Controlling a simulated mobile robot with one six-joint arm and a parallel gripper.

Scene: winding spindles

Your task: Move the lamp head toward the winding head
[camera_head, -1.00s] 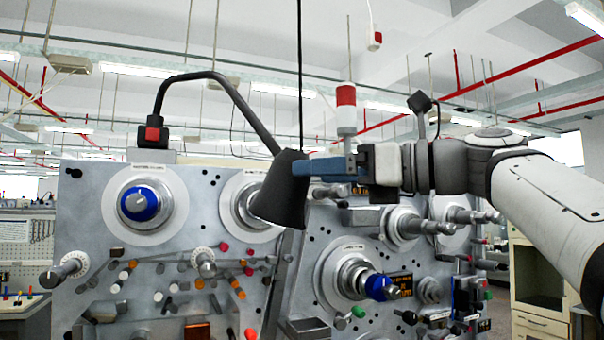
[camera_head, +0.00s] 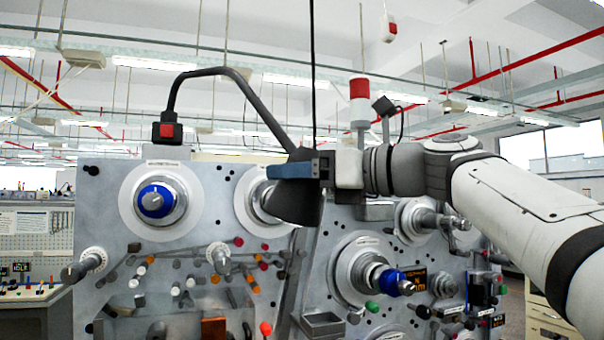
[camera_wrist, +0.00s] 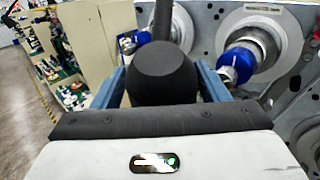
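The lamp head (camera_head: 292,208) is a dark conical shade on a black bent lamp arm (camera_head: 250,98) that rises from a base with a red switch. My gripper (camera_head: 290,168) has blue fingers and reaches in from the right, across the upper part of the shade. In the wrist view the rounded dark lamp head (camera_wrist: 162,70) fills the space between the two blue fingers, which appear to press on its sides. A winding head with a blue spindle cap (camera_head: 155,201) is at the upper left of the grey panel. A second winding head (camera_head: 265,202) is partly hidden behind the lamp head.
The grey machine panel (camera_head: 225,180) carries many pegs and knobs below the lamp. Another blue-capped spindle (camera_head: 394,283) juts out at the lower right. A red and white signal light (camera_head: 360,100) stands behind my gripper. A thin black cable hangs above the lamp head.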

